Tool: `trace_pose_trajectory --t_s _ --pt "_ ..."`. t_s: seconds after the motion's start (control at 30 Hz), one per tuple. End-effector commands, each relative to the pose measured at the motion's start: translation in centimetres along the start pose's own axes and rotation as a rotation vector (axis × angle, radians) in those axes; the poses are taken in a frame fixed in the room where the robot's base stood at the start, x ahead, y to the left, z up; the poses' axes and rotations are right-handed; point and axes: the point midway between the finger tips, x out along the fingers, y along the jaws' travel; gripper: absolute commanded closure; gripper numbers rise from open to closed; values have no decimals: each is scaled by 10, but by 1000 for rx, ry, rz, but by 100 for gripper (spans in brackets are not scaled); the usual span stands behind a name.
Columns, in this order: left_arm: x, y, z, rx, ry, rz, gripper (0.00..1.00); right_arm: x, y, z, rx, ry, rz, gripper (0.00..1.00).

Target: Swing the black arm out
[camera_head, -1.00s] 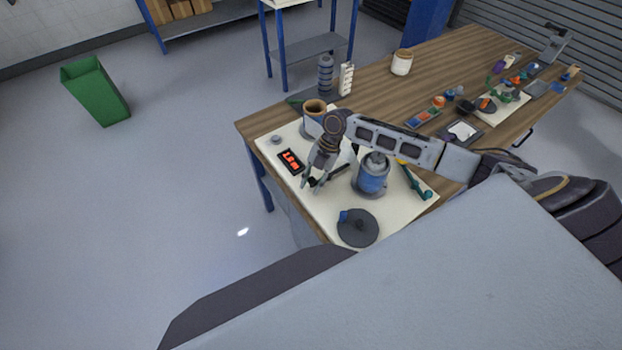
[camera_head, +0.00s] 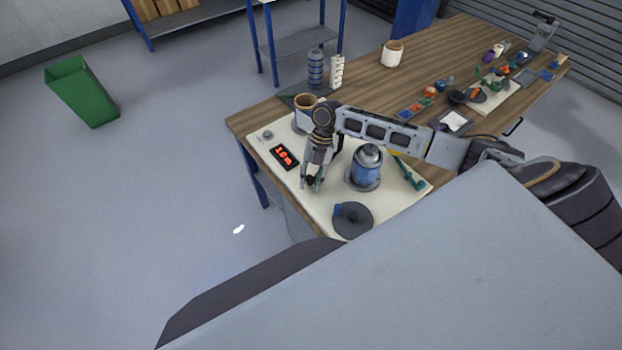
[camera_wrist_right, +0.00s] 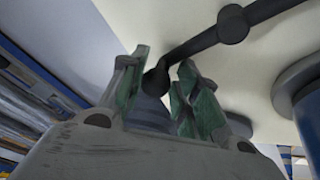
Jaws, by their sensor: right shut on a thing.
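The black arm (camera_wrist_right: 203,43) is a thin dark bar with a round joint, and it runs to the upper right in the right wrist view. Its near end, a dark knob, sits between the green finger pads of my right gripper (camera_wrist_right: 168,88). In the head view my right gripper (camera_head: 312,186) points down over the cream mat and is shut on that end, a small black spot. The rest of the black arm is mostly hidden there by my gripper and wrist. A blue canister with a grey lid (camera_head: 366,168) stands just right of the gripper. My left gripper is not in view.
The cream mat (camera_head: 403,200) also holds a black display with red digits (camera_head: 284,157), a dark disc with a blue knob (camera_head: 352,220), a tan-rimmed cup (camera_head: 305,105) and a green tool (camera_head: 409,172). More parts lie farther right on the wooden table (camera_head: 365,95).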

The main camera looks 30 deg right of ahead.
Motion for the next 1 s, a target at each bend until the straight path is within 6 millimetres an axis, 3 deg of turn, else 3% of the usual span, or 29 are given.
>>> trace_pose_trajectory --t_s 0.03,0.13,0.67,1.0 --pt "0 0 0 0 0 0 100 -7 8 1 -12 -11 19 66" --pt "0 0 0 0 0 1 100 -6 6 1 -9 -10 16 53" --pt "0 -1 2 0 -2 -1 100 -4 2 1 -2 -3 6 53" --pt "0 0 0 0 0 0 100 -32 2 1 -1 -5 6 53"
